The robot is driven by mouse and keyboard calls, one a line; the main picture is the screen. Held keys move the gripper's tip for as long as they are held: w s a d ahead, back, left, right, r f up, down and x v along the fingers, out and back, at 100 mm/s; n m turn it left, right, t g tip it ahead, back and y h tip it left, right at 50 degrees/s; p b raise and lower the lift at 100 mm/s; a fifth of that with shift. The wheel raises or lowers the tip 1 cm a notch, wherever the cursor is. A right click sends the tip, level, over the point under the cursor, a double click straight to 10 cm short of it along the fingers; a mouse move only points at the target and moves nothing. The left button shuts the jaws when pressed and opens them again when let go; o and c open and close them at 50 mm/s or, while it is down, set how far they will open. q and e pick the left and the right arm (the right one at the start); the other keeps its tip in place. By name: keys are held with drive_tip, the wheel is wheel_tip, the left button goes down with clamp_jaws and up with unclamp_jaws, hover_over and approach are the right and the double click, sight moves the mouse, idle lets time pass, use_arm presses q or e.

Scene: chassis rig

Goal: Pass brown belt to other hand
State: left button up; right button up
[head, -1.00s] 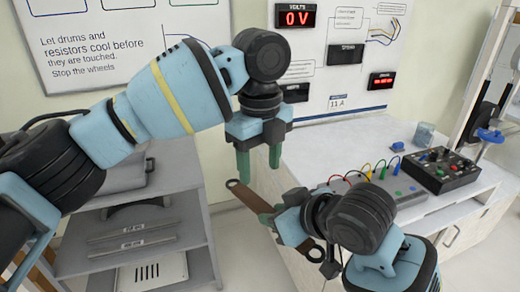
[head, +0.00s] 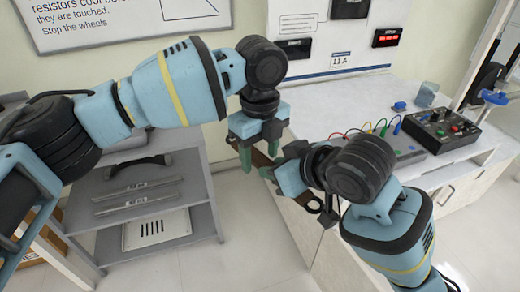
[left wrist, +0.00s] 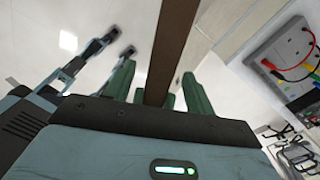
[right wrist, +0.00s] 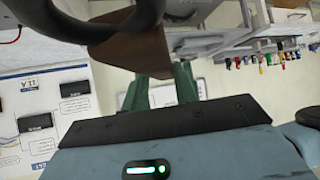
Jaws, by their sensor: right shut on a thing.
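The brown belt (head: 261,158) is a flat strip between my two grippers in the head view, with a dark ring at its lower right end. My right gripper (head: 268,172) is shut on it. My left gripper (head: 259,152) is above, pointing down, with its fingers apart on either side of the belt. In the left wrist view the belt (left wrist: 172,45) runs between the green fingers, with gaps visible beside it. In the right wrist view the belt (right wrist: 138,52) rises from the green fingers, with a dark curved piece across it.
A white workbench (head: 330,110) on the right carries a black control box (head: 440,130) and coloured leads. A grey shelf unit (head: 215,205) with metal bars stands on the left. Free floor lies between them.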

use_arm(q)
drive_tip(key=c, duration=0.9)
drive_tip(key=shift+c, duration=0.8)
use_arm(e)
drive_tip(key=o, duration=1.1)
